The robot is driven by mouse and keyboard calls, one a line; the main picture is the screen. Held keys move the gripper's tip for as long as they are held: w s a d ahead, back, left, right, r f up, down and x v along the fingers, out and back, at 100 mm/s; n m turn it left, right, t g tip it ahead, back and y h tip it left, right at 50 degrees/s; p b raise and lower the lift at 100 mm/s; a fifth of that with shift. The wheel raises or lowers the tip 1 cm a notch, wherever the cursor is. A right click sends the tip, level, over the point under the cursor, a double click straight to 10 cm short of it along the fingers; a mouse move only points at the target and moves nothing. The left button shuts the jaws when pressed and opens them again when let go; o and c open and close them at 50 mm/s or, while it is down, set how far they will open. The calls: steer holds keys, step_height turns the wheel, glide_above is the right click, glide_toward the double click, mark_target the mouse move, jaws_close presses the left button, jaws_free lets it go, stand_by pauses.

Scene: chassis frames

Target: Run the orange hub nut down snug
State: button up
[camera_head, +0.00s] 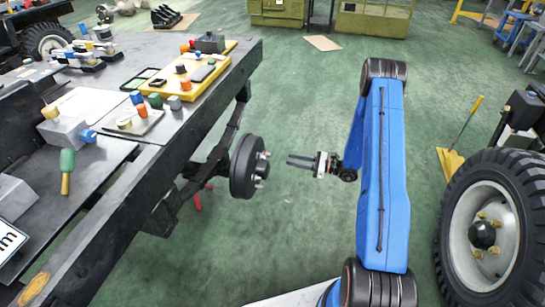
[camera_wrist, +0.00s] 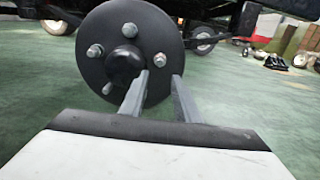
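A dark round hub (camera_head: 243,168) is mounted on the side of the black chassis frame. It fills the upper middle of the wrist view (camera_wrist: 125,20), with several grey studs or nuts around a dark centre cap (camera_wrist: 122,66). No orange nut shows on the hub in either view. Small orange pieces (camera_head: 142,111) and (camera_head: 186,85) sit on the bench-like top; I cannot tell whether one is the hub nut. My gripper (camera_head: 289,160) is right of the hub, pointing at it with a gap. Its two fingers (camera_wrist: 161,73) are apart with nothing between them.
A yellow tray (camera_head: 222,66) and a grey plate (camera_head: 118,131) with small coloured parts lie on the frame top. A green-handled tool (camera_head: 66,170) lies nearer. A large tyre (camera_head: 455,200) stands at the right, by a yellow-handled dustpan or broom (camera_head: 452,160). Green floor around my gripper is clear.

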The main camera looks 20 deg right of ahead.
mark_target(265, 154)
steer(key=x, duration=1)
steer(key=shift+a, duration=0.3)
steer(key=shift+w, duration=0.1)
jaws_close()
steer(key=shift+m, duration=0.3)
steer(key=shift+r+m, duration=0.15)
steer(key=shift+m, duration=8.45)
